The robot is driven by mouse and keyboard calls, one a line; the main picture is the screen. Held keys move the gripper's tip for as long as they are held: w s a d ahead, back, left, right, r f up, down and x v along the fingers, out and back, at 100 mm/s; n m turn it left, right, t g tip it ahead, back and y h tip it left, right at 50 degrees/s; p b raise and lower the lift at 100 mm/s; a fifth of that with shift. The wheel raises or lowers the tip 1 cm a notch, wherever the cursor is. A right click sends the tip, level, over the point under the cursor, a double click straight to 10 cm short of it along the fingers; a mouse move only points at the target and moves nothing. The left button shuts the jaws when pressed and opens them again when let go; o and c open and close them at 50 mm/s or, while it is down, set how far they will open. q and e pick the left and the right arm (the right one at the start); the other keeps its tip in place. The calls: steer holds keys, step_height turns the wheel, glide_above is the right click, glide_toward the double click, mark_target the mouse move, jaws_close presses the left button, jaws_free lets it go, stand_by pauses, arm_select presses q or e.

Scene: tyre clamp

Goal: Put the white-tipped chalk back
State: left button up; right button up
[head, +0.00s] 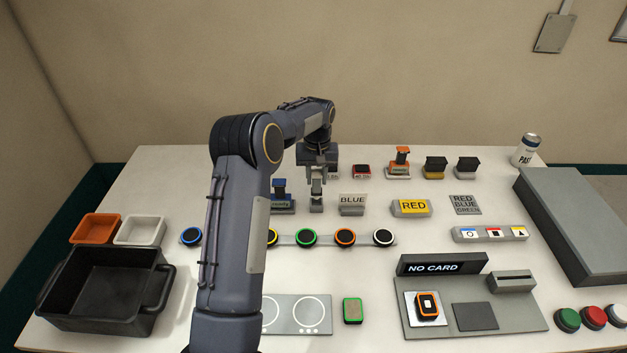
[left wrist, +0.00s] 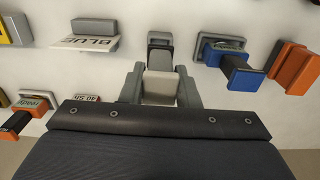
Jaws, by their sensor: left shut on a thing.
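My left gripper (head: 317,186) points down near the back middle of the table, between the blue-handled piece and the BLUE sign. In the left wrist view my left gripper (left wrist: 160,90) is shut on a pale block (left wrist: 160,86). A dark grey piece (left wrist: 160,50) shows just beyond the fingertips. I cannot tell for certain whether the pale block is the white-tipped chalk, as its tip is hidden. I cannot tell whether it touches the table. My right gripper is in neither view.
A blue-handled piece (head: 279,194) in a stand is close on the left. The BLUE sign (head: 352,203) is close on the right. An orange-topped piece (head: 400,160) and two dark-topped pieces stand behind. A black bin (head: 95,300) is at the front left.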

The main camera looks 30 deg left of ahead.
mark_target(317, 186)
arm_select(q)
steer(key=shift+w+a+f, duration=0.1)
steer(key=shift+w+f, duration=0.2)
steer(key=shift+f, duration=0.3)
steer(key=f, duration=0.2)
steer(key=shift+w+a+f, duration=0.15)
steer(key=shift+a+f, duration=0.05)
steer(key=shift+f, duration=0.2)
steer(key=shift+s+d, duration=0.1)
steer(key=shift+s, duration=0.1)
steer(key=shift+w+f, duration=0.15)
steer(key=shift+f+b, duration=0.35)
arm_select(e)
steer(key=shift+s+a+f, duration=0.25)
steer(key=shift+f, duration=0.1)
arm_select(q)
steer(key=o, duration=0.9)
steer(key=shift+r, duration=0.1)
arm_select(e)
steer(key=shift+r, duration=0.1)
